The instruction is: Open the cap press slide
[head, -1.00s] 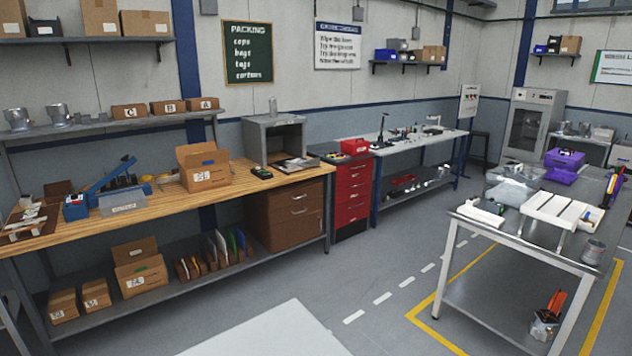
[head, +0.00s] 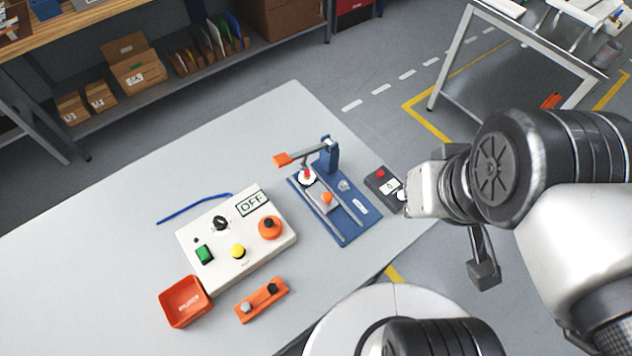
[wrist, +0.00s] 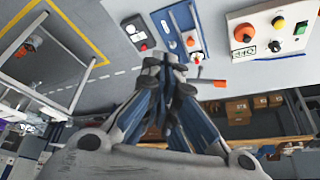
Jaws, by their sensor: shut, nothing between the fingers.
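The cap press (head: 350,222) is a blue base with two rails on the pale table, with a post and a lever ending in an orange handle (head: 283,160). A grey slide with an orange knob (head: 327,198) sits between the rails. A white round part with a red top (head: 307,176) is under the lever, at the slide's far end. My gripper is to the right of the press in the head view and apart from it; its fingers are hard to make out there. In the wrist view my gripper (wrist: 168,62) is shut and empty, with the press (wrist: 178,22) beyond the fingertips.
A control box (head: 238,235) marked OFF stands left of the press. An orange tray (head: 184,302) and an orange block (head: 262,300) lie in front of it. A small dark box with a red button (head: 381,175) is right of the press. The table's left side is mostly clear.

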